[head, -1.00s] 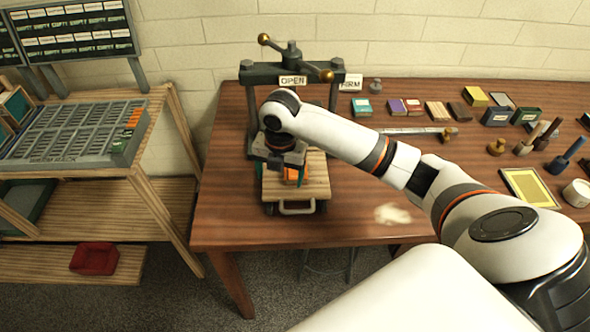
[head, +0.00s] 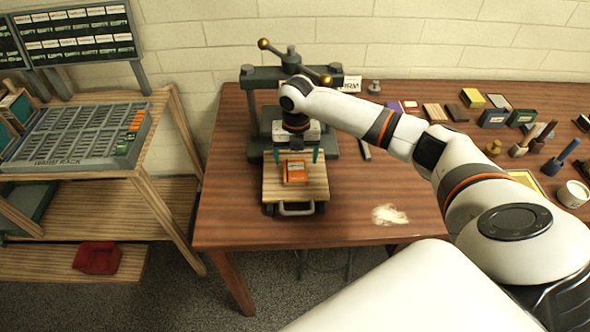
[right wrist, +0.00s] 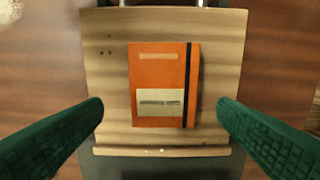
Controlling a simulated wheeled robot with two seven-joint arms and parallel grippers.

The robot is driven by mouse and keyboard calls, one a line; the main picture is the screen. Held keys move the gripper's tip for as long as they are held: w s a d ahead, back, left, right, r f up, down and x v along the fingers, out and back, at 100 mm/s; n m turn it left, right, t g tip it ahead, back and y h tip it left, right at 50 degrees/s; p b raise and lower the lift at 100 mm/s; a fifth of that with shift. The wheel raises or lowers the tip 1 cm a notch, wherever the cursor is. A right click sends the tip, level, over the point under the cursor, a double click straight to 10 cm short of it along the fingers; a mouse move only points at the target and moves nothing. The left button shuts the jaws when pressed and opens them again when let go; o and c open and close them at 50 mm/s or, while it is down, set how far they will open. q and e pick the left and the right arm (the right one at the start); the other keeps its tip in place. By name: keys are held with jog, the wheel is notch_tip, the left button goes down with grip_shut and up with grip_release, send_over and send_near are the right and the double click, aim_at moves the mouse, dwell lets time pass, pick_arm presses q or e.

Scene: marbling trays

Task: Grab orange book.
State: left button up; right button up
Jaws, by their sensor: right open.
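The orange book (head: 295,172) lies flat on a wooden board (head: 279,190) in front of the press. In the right wrist view the orange book (right wrist: 160,65) shows a pale label and a dark strap along its right side. My right gripper (head: 295,156) is open and empty above the board, its green fingers apart. In the right wrist view my right gripper (right wrist: 160,112) has one finger on each side of the book, with gaps to it. The fingers do not touch the book. My left gripper is not in view.
The press (head: 257,76) stands behind the board on the brown table (head: 340,215). Several small books, stamps and tools crowd the table's right part. A pale spill (head: 389,215) lies right of the board.

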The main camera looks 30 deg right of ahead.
aim_at(295, 166)
jog(key=shift+a+f+p, duration=0.1)
jog(key=shift+f+p, duration=0.25)
jog(key=shift+f, duration=1.5)
jog(key=c, duration=1.1)
